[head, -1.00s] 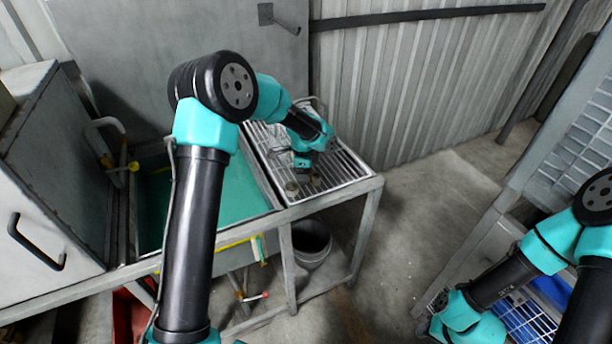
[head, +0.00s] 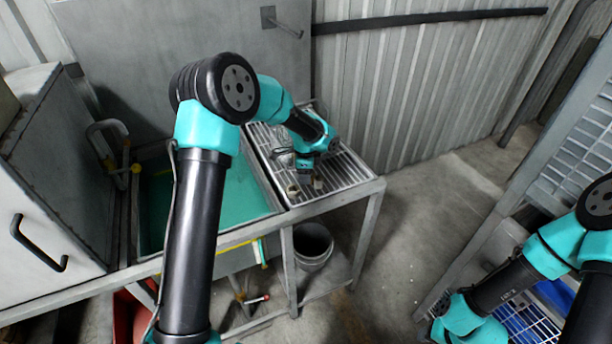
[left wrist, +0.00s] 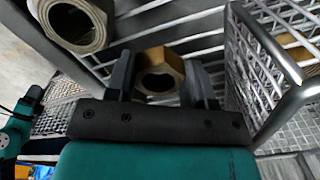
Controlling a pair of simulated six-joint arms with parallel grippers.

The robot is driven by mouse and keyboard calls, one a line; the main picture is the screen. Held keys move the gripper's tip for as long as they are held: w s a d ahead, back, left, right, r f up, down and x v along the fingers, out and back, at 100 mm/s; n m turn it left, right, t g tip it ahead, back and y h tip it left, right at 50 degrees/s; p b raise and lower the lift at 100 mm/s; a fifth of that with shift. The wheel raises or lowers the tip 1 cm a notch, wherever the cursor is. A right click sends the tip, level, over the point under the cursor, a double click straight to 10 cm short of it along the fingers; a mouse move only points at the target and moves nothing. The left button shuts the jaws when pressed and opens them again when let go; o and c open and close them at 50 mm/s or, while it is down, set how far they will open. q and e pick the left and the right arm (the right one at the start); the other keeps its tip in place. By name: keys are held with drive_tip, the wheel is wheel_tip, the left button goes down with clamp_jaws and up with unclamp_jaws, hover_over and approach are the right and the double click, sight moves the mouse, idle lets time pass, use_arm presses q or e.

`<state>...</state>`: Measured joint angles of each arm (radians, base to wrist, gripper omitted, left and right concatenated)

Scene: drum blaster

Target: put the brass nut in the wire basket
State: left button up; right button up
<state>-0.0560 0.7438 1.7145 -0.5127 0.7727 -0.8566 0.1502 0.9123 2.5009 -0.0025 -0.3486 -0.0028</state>
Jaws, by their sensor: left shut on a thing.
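The brass nut (left wrist: 160,72) is between the two fingers of my left gripper (left wrist: 160,88) in the left wrist view, its hole facing the camera. My left gripper is shut on it. In the head view the left gripper (head: 306,177) is low over the slatted rack, with a small brownish shape that looks like the nut at its right. The wire basket (left wrist: 262,62) stands close at the right in the left wrist view. In the head view it is mostly hidden behind my left arm. My right gripper is not visible, only its arm at the lower right.
A larger, greyer nut (left wrist: 72,24) lies on the rack to the left of the held nut; it also shows in the head view (head: 293,191). The slatted rack (head: 345,174) adjoins a green-lined basin (head: 240,195). A bucket (head: 313,246) stands beneath.

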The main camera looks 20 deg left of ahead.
use_arm(q)
wheel_tip(320, 180, up, 10)
drive_tip(key=shift+f, duration=0.25)
idle(0.7)
drive_tip(key=shift+s+d+f+n, duration=0.55)
drive_tip(key=shift+s+d+n, duration=0.45)
drive_tip(key=shift+n, duration=0.9)
drive_tip(key=shift+s+d+f+n, duration=0.65)
drive_tip(key=shift+s+n, duration=0.55)
drive_tip(key=shift+n, duration=0.7)
drive_tip(key=shift+s+d+f+n, duration=0.45)
drive_tip(key=shift+s+d+n, duration=0.55)
drive_tip(key=shift+n, duration=0.9)
drive_tip(key=shift+s+a, duration=0.1)
